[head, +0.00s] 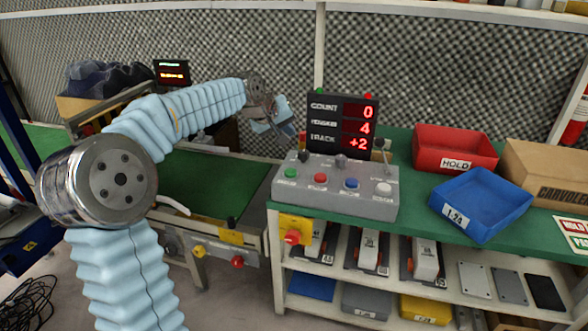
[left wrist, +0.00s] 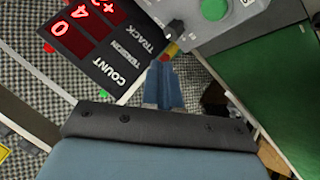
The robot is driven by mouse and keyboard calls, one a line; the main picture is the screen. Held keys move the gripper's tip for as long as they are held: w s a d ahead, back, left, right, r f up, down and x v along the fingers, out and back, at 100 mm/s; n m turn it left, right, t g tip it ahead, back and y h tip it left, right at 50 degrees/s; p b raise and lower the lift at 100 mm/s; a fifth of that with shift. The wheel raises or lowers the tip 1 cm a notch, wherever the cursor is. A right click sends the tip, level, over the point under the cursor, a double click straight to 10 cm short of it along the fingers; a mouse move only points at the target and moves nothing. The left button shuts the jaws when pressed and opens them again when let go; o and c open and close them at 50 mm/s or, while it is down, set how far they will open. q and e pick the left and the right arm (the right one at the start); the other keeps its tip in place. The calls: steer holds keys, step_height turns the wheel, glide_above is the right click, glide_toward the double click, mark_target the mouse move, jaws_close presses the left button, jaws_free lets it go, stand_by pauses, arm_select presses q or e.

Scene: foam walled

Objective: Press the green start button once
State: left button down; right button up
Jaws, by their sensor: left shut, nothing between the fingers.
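The green button (head: 291,173) is the leftmost button on the grey control box (head: 335,200). It also shows at the top of the left wrist view (left wrist: 214,9). My left gripper (head: 288,130) is above and behind the box's left end, left of the display, apart from the button. Its blue fingers are shut and empty, and they also show in the left wrist view (left wrist: 163,70). My right gripper is not in view.
A red button (head: 320,178), a blue button (head: 351,184) and a white button (head: 383,188) sit right of the green one. A black display (head: 342,125) stands behind the box. A red bin (head: 455,148) and a blue bin (head: 481,204) are on the right.

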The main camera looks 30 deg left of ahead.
arm_select(q)
steer(key=shift+f, duration=0.1)
steer(key=b, duration=0.6)
glide_above(288, 172)
step_height(288, 172, down, 8)
steer(key=shift+r, duration=0.25)
steer(key=shift+f+b, duration=0.6)
steer(key=shift+b, duration=0.05)
steer(key=shift+s+f, duration=0.1)
stand_by(1.0)
steer(key=shift+f+b, duration=0.3)
steer(key=shift+f+b, duration=0.4)
steer(key=shift+f, duration=0.15)
stand_by(0.6)
stand_by(0.3)
steer(key=shift+r+p, duration=0.8)
steer(key=shift+r, duration=0.15)
